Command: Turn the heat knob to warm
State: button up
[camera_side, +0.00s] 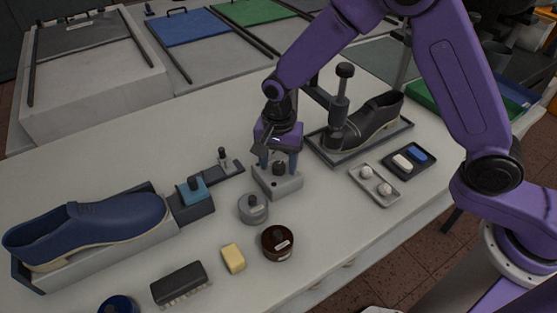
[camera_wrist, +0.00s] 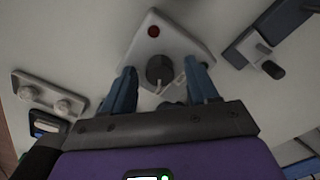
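The heat knob is a dark round knob (camera_side: 279,169) on top of a small grey box (camera_side: 277,184) near the table's middle. In the wrist view the knob (camera_wrist: 159,69) sits on the light box face, with a red dot (camera_wrist: 153,31) beyond it and small pale marks beside it. My gripper (camera_side: 278,163) points down over the box. In the wrist view my gripper (camera_wrist: 162,82) is open, one blue finger on each side of the knob, with gaps visible. The knob's setting is too small to read.
A black shoe (camera_side: 365,125) under a post press stands behind right. A grey tray with two pale knobs (camera_side: 374,184) lies to the right. A round grey tin (camera_side: 253,208), brown jar (camera_side: 277,243) and yellow block (camera_side: 233,258) are in front. A blue shoe (camera_side: 95,225) is left.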

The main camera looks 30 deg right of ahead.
aim_at(279, 165)
notch_tip(279, 165, up, 17)
jog(key=shift+r, duration=0.2)
dwell(0.6)
dwell(0.3)
